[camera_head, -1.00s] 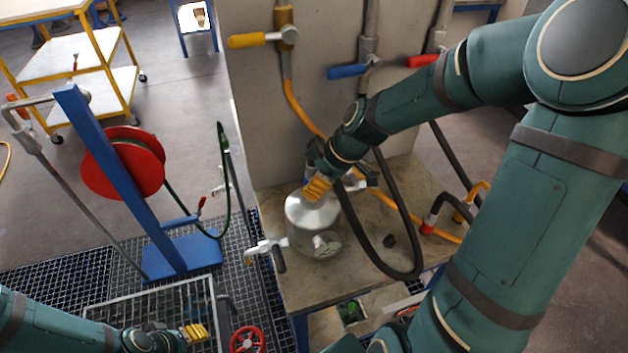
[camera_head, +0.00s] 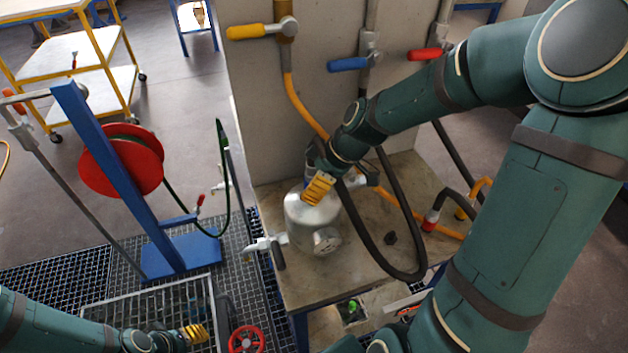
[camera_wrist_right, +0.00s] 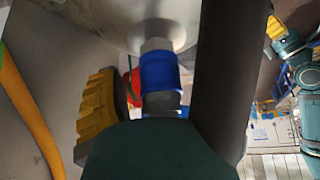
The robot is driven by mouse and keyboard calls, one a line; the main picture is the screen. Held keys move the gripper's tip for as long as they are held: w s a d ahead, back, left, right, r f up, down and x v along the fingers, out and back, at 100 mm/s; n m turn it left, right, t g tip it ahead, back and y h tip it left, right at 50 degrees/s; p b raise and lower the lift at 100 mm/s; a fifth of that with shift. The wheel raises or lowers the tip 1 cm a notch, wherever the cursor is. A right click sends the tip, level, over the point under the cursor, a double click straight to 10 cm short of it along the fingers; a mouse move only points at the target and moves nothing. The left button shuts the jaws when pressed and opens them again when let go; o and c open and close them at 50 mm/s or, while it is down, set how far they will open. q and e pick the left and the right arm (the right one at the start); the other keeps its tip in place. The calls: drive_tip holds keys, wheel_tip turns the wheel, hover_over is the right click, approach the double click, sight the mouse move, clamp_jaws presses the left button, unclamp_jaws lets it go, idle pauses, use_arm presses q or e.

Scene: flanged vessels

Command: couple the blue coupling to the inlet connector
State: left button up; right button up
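The blue coupling (camera_wrist_right: 160,75) sits against a silver hex fitting, apparently the inlet connector (camera_wrist_right: 156,45), on the silver vessel (camera_head: 313,225). They look in line and touching; how far they are engaged cannot be seen. In the head view my right gripper (camera_head: 318,188) is at the vessel's top and mostly covers the coupling. In the right wrist view its yellow-padded finger (camera_wrist_right: 98,108) stands left of the coupling with a gap. The other finger is hidden behind the dark hose (camera_wrist_right: 222,70). My left gripper (camera_head: 194,333) is low at the left, far from the vessel.
The vessel stands on a stone-topped bench (camera_head: 300,285) before a grey panel with yellow (camera_head: 255,32), blue (camera_head: 348,64) and red (camera_head: 425,54) valve handles. The dark hose loops over the bench. A red hose reel (camera_head: 120,160) stands left.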

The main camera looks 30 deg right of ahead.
drive_tip(key=v, duration=1.2)
drive_tip(key=shift+s, duration=0.1)
